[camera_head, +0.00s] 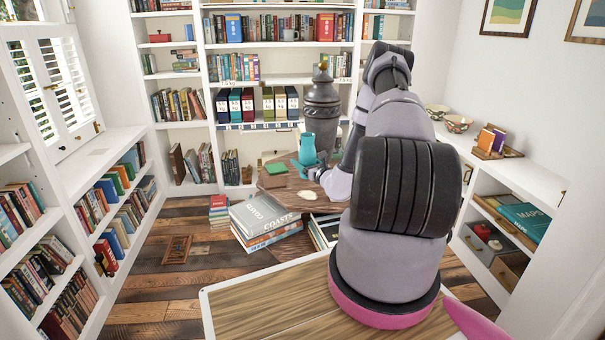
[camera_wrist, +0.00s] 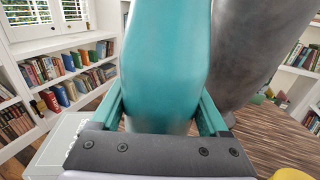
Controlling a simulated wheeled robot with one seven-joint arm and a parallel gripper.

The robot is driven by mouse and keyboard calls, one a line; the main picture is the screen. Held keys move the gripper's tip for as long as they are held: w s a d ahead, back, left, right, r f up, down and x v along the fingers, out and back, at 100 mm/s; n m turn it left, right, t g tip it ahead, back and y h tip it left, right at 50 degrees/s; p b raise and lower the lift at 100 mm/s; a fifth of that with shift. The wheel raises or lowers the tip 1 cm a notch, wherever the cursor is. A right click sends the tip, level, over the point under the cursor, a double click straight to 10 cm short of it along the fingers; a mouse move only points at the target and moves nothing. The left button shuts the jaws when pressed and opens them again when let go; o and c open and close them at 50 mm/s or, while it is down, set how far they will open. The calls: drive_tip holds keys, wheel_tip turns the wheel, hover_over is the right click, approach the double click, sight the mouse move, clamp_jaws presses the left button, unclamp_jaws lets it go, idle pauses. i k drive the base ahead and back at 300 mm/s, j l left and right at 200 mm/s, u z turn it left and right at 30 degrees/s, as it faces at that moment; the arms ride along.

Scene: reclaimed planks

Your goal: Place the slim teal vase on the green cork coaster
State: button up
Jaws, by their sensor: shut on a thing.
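The slim teal vase (camera_head: 307,150) is upright over the small wooden table (camera_head: 285,186) in the head view. My gripper (camera_head: 311,170) is shut on its lower part. In the wrist view the vase (camera_wrist: 166,60) fills the middle, between the two teal fingers of my gripper (camera_wrist: 167,112). The green coaster (camera_head: 276,168) lies on the table to the left of the vase, apart from it. The vase's base is hidden, so I cannot tell whether it touches the table.
A tall dark grey urn (camera_head: 322,108) stands close behind the vase; it also looms at right in the wrist view (camera_wrist: 248,45). A pale object (camera_head: 307,195) lies near the table's front edge. Large books (camera_head: 263,216) are stacked on the floor before the table.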

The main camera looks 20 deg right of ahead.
sight(276, 168)
drive_tip(key=i+j, duration=0.1)
drive_tip(key=i, duration=0.8)
